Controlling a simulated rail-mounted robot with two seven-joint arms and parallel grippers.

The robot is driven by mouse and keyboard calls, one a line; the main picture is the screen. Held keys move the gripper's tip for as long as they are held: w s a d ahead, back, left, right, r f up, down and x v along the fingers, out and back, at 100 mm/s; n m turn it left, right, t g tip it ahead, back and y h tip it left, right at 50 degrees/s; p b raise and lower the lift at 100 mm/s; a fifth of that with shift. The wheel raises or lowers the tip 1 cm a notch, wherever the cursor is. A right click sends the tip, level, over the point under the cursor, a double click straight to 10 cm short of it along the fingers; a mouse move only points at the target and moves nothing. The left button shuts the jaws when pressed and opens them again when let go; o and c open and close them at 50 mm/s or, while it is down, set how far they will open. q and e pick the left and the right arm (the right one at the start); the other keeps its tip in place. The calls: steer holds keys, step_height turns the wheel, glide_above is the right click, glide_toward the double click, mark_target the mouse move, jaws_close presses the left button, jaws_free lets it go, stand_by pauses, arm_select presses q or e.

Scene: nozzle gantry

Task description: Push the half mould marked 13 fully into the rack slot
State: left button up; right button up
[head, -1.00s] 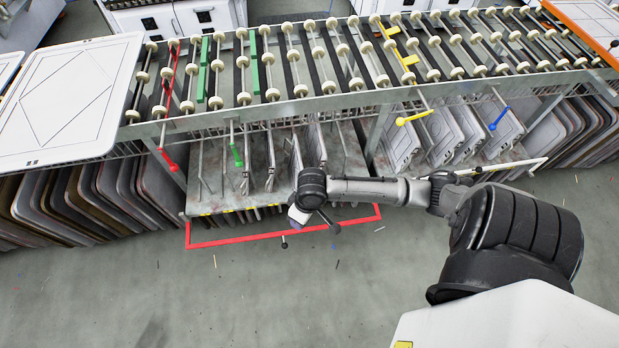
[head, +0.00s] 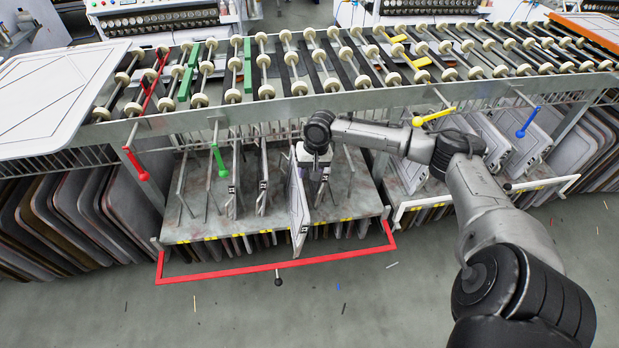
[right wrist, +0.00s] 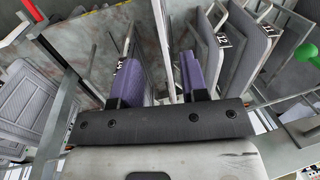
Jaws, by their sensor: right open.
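Several grey half moulds stand on edge in the rack (head: 205,228) under the roller table. One half mould (head: 299,205) sticks out towards the front beyond its neighbours, with a small label low on its front edge; the number is too small to read. My right gripper (head: 306,158) is at the rear upper part of this mould. In the right wrist view the gripper (right wrist: 162,82) is open, its two purple-grey fingers apart with a thin upright edge (right wrist: 163,40) between them. Whether they touch it cannot be told. My left gripper is not in view.
A red bar frame (head: 280,264) with a dark knob runs along the rack's front. Red (head: 136,163), green (head: 220,160), yellow (head: 433,116) and blue (head: 527,121) levers hang from the roller table (head: 330,100).

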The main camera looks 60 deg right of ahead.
mark_target(303, 194)
steer(key=shift+d, duration=0.1)
steer(key=shift+f, duration=0.1)
steer(key=f+b, duration=0.2)
steer(key=f, duration=0.2)
steer(key=w+a+f+b, duration=0.1)
steer(key=f+b, duration=0.1)
steer(key=f, duration=0.2)
steer(key=f+b, duration=0.2)
steer(key=f, duration=0.1)
steer(key=shift+w+a+f, duration=0.25)
steer(key=shift+w+f, duration=0.15)
steer(key=shift+w+a+f+b, duration=0.1)
steer(key=shift+f+b, duration=0.4)
steer(key=shift+f, duration=0.3)
steer(key=c, duration=0.6)
jaws_close()
